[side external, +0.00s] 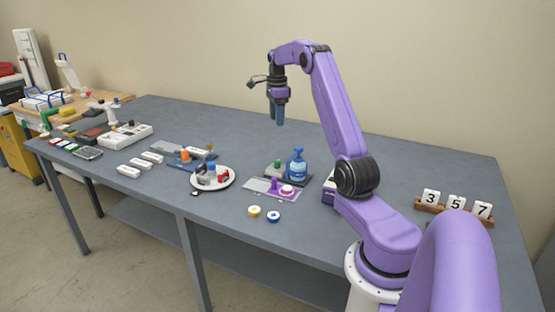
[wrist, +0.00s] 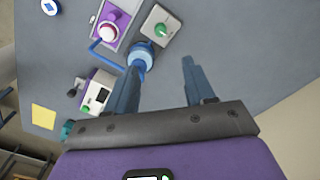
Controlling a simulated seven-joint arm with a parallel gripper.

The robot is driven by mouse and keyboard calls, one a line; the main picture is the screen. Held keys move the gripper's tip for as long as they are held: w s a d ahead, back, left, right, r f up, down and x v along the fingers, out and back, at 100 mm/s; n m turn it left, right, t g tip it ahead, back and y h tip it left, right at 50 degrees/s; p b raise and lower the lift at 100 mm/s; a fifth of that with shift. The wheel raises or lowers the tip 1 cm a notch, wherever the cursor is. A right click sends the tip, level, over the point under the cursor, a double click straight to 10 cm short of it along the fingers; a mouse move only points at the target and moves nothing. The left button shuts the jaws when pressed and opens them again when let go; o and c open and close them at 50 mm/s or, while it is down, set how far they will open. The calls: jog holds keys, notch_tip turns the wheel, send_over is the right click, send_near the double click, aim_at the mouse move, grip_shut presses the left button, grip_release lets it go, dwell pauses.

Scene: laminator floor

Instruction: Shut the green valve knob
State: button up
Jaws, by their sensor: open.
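In the wrist view the green knob (wrist: 160,29) sits on a pale grey plate near the top, beyond the fingertips. I cannot tell from its shape which way it is turned. My gripper (side external: 276,120) hangs well above the table, pointing down, with nothing between the fingers. In the wrist view my gripper (wrist: 162,68) has its fingers apart, and the left finger partly overlaps the blue bottle (wrist: 142,54).
A purple panel with a red-and-white button (side external: 287,190) lies in front of the bottle. A round white tray (side external: 228,181) with small parts stands to the left. Number blocks (side external: 456,203) are at the right. The table behind the knob is clear.

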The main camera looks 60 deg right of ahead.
aim_at(277, 161)
notch_tip(277, 161, down, 17)
jog(key=shift+d+f, duration=0.1)
jog(key=shift+f, duration=0.1)
dwell(0.5)
grip_shut()
